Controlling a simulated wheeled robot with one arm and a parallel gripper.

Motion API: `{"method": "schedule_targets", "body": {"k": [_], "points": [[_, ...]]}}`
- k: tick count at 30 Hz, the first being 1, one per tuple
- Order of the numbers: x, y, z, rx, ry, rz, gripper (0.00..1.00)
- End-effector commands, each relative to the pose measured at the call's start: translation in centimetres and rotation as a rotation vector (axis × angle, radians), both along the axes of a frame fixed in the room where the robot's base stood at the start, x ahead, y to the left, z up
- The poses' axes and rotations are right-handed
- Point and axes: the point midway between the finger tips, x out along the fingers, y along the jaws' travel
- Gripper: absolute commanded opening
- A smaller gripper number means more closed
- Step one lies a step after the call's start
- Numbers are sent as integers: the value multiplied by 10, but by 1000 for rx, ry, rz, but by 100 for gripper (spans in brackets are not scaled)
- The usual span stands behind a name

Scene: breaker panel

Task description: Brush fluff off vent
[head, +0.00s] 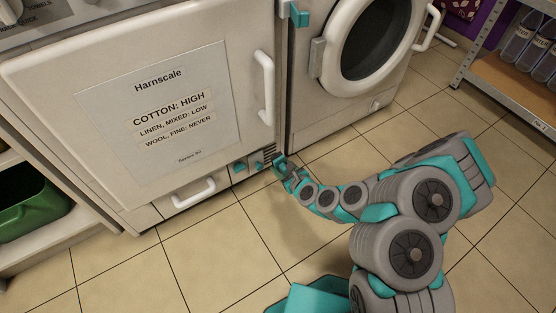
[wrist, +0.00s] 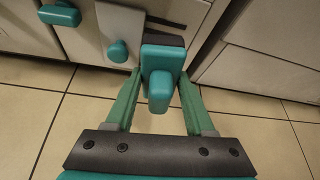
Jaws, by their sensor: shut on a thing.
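My gripper (head: 290,170) is low at the front right corner of the white machine on the left. In the wrist view my gripper (wrist: 157,80) is shut on a teal brush (wrist: 160,88) with a dark grey end, which faces the machine. The dark slatted vent (head: 268,151) is at the machine's lower right corner, just above and left of my gripper. In the wrist view a dark slot shows just beyond the brush. I cannot tell whether the brush touches the vent. Fluff cannot be made out in either view.
Teal knobs (head: 239,167) sit left of my gripper; one knob (wrist: 118,51) is close beside the brush. A round-door machine (head: 340,100) stands to the right across a narrow gap. White handles (head: 266,85) stick out.

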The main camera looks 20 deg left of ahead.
Motion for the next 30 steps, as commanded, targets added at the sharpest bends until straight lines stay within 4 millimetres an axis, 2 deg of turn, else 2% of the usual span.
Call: {"method": "schedule_targets", "body": {"k": [6, 17, 27, 30], "points": [[-13, -15, 5, 2, 3, -3, 0], [-29, -32, 2, 1, 4, -1, 0], [-29, -34, 1, 3, 3, -2, 0], [-23, -37, 4, 3, -1, -11, 0]]}}
